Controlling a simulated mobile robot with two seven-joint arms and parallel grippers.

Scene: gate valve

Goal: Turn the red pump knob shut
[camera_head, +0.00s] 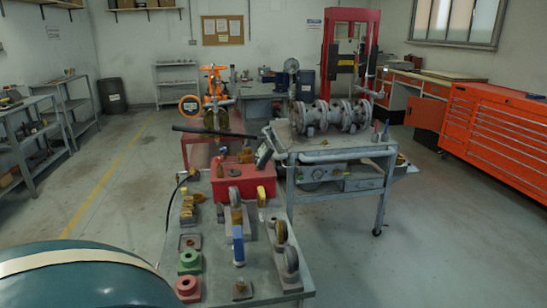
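A red box-shaped unit (243,181), which looks like the pump, sits on the grey bench in the middle of the view. A long black bar (212,130) extends to the left above it, and a dark gauge-like part (264,152) stands at its upper right. Small brownish parts show on its top, but I cannot tell which, if any, is the red knob. A separate reddish round-topped block (188,288) stands at the near left of the bench. Neither of my grippers is in view.
The grey bench (214,268) holds several blocks and upright discs. A wheeled cart (340,158) with a flanged pipe assembly (330,115) stands behind right. A teal rounded body (85,285) fills the bottom left. Floor is open left and right.

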